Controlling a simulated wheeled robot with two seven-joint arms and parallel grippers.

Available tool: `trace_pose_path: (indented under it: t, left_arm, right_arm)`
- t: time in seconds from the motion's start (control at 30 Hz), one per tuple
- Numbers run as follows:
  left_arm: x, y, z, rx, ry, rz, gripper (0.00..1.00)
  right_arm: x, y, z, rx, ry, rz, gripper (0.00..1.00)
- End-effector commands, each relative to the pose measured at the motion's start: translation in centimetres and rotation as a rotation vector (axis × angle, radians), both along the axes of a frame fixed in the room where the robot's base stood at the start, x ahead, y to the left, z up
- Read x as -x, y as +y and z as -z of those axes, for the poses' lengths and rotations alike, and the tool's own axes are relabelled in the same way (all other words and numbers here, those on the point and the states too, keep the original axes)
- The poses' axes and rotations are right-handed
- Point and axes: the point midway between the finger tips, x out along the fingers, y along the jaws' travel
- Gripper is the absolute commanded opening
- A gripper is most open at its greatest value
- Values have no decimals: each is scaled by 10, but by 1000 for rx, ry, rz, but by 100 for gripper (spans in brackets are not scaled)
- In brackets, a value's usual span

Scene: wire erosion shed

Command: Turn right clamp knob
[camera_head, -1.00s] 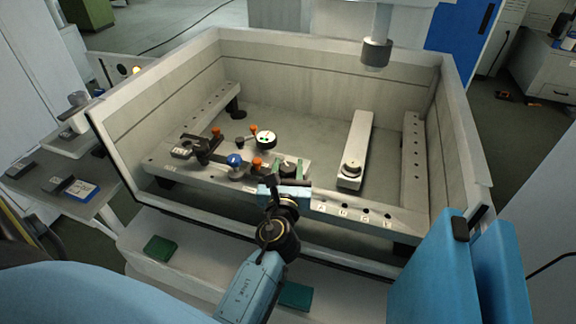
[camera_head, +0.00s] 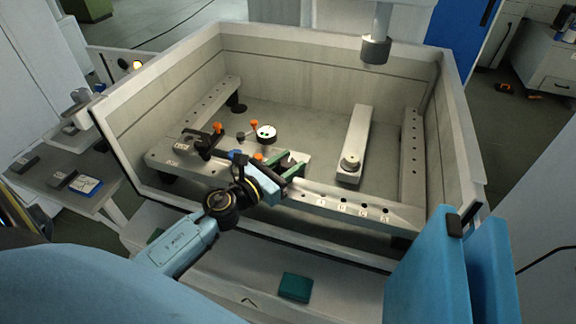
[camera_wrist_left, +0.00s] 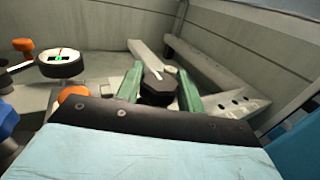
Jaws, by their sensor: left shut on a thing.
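The black clamp knob (camera_wrist_left: 158,88) shows in the left wrist view, between the two green fingers of my left gripper (camera_wrist_left: 160,90). The fingers are shut on its sides. In the head view my left gripper (camera_head: 288,166) reaches over the front rail of the tank, and its fingers and arm mostly hide the knob. A blue knob (camera_head: 236,155) and an orange knob (camera_head: 258,157) lie just left of the gripper on the clamp fixture. A round gauge with a white and green face (camera_head: 266,132) stands behind. My right gripper is out of view.
Light grey tank walls (camera_head: 320,63) surround the work area. A long bar with a round knob on it (camera_head: 350,162) stands to the right. A cylindrical head (camera_head: 375,48) hangs above the back. Two more orange knobs (camera_head: 217,127) (camera_head: 254,125) stand left. The tank floor between is clear.

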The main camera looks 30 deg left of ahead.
Motion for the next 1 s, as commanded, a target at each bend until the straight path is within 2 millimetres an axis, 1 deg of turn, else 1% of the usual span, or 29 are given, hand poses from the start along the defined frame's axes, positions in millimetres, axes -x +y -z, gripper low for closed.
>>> trace_pose_path:
  t: [0.03,0.2,0.7,0.73,0.87,1.0]
  left_arm:
    - [0,0,2,-1,0,19,15]
    - [0,0,1,0,0,60,15]
    - [0,0,0,1,0,75,15]
    - [0,0,0,1,0,75,42]
    - [0,0,0,1,-1,75,58]
    - [0,0,0,0,-1,75,58]
  right_arm:
    - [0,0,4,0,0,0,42]
    - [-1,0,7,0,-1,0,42]
    - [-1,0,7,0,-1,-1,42]
    - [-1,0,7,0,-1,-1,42]
    - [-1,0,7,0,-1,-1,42]
    - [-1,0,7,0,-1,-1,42]
